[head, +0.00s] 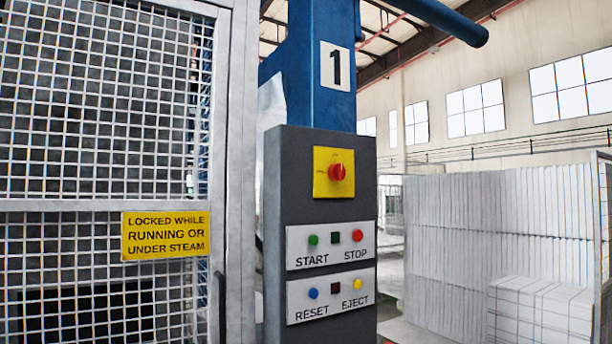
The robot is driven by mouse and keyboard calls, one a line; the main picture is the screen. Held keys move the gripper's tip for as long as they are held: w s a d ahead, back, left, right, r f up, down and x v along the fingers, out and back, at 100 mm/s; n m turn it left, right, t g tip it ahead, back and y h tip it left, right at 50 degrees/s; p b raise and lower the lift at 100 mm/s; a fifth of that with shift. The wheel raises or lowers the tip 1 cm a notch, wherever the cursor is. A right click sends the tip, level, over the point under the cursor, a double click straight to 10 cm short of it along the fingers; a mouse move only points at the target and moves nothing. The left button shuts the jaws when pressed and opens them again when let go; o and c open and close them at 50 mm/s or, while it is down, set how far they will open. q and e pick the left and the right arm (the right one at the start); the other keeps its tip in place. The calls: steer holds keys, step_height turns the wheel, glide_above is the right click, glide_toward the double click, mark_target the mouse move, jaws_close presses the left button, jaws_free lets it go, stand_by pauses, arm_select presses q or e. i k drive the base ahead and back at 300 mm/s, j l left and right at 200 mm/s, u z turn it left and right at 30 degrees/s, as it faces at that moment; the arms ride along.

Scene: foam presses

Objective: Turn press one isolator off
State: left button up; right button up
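The press one isolator (337,172) is a red rotary knob on a yellow square plate. It sits near the top of a dark grey control panel (275,230). The panel is on a blue column (305,60) that carries a white sign with the number 1 (336,66). Small marks are printed on the yellow plate, too small to read, and I cannot tell the knob's setting for sure. Neither of my grippers shows in the head view.
Below the isolator are a START and STOP plate (331,244) and a RESET and EJECT plate (331,296). A mesh guard door (90,100) with a yellow warning sign (165,235) stands at left. White foam blocks (500,215) are stacked at right.

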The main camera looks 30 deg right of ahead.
mark_target(335, 172)
steer(key=l+u, duration=0.25)
steer(key=l, duration=0.3)
steer(key=l+u, duration=0.25)
steer(key=l, duration=0.25)
steer(key=l+u, duration=0.1)
steer(key=l, duration=0.45)
steer(key=k+l, duration=0.1)
steer(key=l, duration=0.45)
steer(key=k+l+u, duration=0.15)
steer(key=l, duration=1)
steer(key=u, duration=0.05)
